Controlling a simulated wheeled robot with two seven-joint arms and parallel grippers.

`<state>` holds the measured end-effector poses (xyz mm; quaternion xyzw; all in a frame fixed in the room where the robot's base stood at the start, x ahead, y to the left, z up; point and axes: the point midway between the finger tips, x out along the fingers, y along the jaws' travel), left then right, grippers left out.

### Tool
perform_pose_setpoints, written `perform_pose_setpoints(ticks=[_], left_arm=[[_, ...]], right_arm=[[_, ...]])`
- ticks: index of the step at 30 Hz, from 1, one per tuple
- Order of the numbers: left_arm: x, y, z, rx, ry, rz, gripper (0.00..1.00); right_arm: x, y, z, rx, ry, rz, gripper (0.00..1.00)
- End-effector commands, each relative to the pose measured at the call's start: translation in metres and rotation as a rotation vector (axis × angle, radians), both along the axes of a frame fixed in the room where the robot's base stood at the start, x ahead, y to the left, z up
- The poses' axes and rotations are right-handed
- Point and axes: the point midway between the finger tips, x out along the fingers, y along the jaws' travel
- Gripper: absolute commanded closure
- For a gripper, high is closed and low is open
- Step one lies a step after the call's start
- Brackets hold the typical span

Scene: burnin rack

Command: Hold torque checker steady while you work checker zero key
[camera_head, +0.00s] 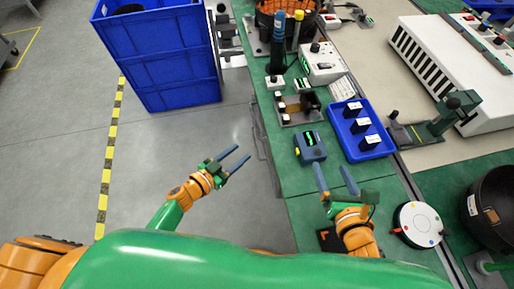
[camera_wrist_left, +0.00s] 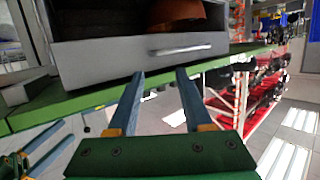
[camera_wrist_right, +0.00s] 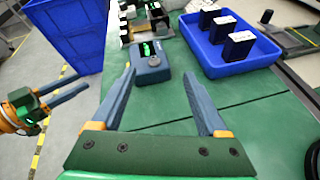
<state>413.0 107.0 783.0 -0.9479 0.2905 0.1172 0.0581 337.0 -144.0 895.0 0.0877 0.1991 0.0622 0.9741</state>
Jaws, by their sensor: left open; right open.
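The torque checker (camera_head: 312,150) is a small blue-grey box with a lit green display, standing on the green bench top. It also shows in the right wrist view (camera_wrist_right: 148,73), with a round feature on its top. I cannot tell for certain which part is the zero key. My right gripper (camera_head: 331,168) is open and empty, just on the near side of the checker and apart from it. My left gripper (camera_head: 243,152) is open and empty over the floor, left of the bench edge. In the left wrist view its fingers (camera_wrist_left: 160,73) point toward the bench's drawer side.
A blue tray (camera_head: 374,153) with several black blocks stands right of the checker. A small fixture (camera_head: 298,111) and instruments stand behind it. A round white disc (camera_head: 420,224) lies at right. Blue crates (camera_head: 160,60) stand on the floor at left. Bench before the checker is clear.

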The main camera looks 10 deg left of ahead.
Motion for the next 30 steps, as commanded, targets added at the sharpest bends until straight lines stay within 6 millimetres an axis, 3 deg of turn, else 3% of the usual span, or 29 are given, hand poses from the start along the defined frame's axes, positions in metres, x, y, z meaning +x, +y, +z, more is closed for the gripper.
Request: perform_pose_setpoints(ticks=[1,3,6,12,22,30], left_arm=[[0.008,-0.016,0.030,-0.024,-0.070,-0.112,0.50],[0.006,-0.042,0.069,-0.036,-0.129,-0.319,0.50],[-0.010,-0.061,0.092,0.018,-0.105,-0.563,0.50],[-0.026,-0.062,0.095,0.115,-0.008,-0.718,0.50],[-0.027,-0.062,0.094,0.116,-0.003,-0.721,0.50],[-0.027,-0.062,0.094,0.115,-0.002,-0.720,0.50]], right_arm=[[0.000,0.000,0.000,0.000,0.000,0.000,0.23],[0.000,0.000,0.000,0.000,0.000,0.000,0.23],[0.000,0.000,0.000,0.000,0.000,0.000,0.23],[0.005,0.001,-0.002,0.000,-0.001,0.000,0.23],[0.058,0.009,-0.023,0.001,-0.002,-0.002,0.23],[0.065,0.011,-0.027,0.000,0.000,0.000,0.23]])
